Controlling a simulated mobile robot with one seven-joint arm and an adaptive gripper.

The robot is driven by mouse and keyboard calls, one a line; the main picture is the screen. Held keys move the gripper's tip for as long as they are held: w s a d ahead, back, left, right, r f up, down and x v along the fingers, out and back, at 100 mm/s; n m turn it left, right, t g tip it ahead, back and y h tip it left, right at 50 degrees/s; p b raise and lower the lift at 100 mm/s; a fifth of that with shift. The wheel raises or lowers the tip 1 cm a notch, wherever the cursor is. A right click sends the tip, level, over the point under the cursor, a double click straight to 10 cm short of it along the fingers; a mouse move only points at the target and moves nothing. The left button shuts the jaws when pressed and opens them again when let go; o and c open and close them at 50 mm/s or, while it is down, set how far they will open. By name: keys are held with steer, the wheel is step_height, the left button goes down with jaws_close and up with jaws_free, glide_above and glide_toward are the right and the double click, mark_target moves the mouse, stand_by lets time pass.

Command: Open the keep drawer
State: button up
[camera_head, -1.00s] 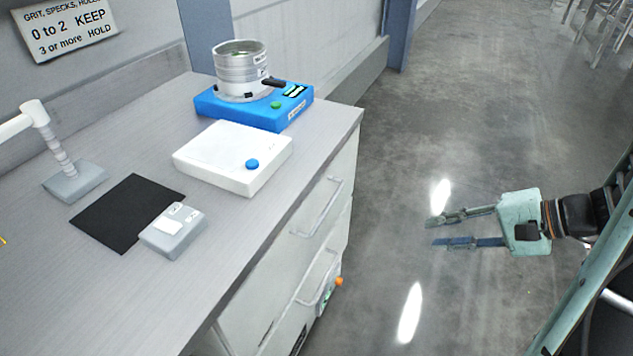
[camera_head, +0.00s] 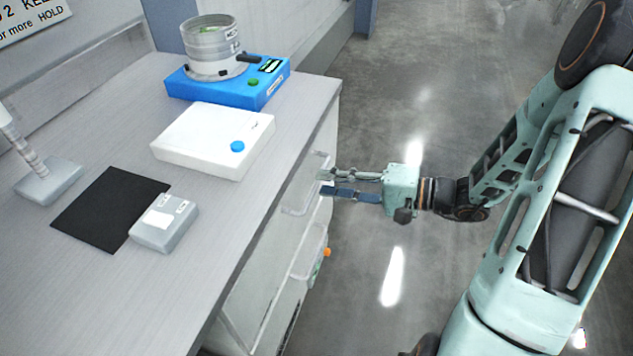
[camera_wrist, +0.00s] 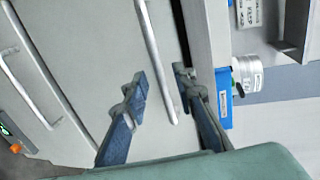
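The counter front carries two stacked drawers with bar handles, an upper handle (camera_head: 298,209) and a lower handle (camera_head: 308,276). No readable label shows which is the keep drawer. Both drawers look closed. My gripper (camera_head: 323,184) is open at the upper handle, its fingers pointing at the drawer front. In the wrist view, the upper handle (camera_wrist: 153,45) runs between the two open fingers of my gripper (camera_wrist: 161,85), neither visibly pressed on it. The lower handle (camera_wrist: 27,85) lies to the left there.
On the counter (camera_head: 235,215) stand a blue device (camera_head: 225,91) with a metal pot (camera_head: 212,45), a white box with a blue button (camera_head: 205,140), a black mat (camera_head: 105,210) and a grey box (camera_head: 165,225). An orange knob (camera_head: 327,252) is near the lower handle. Floor to the right is clear.

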mark_target(317, 183)
steer(key=shift+x, duration=1.7)
jaws_close()
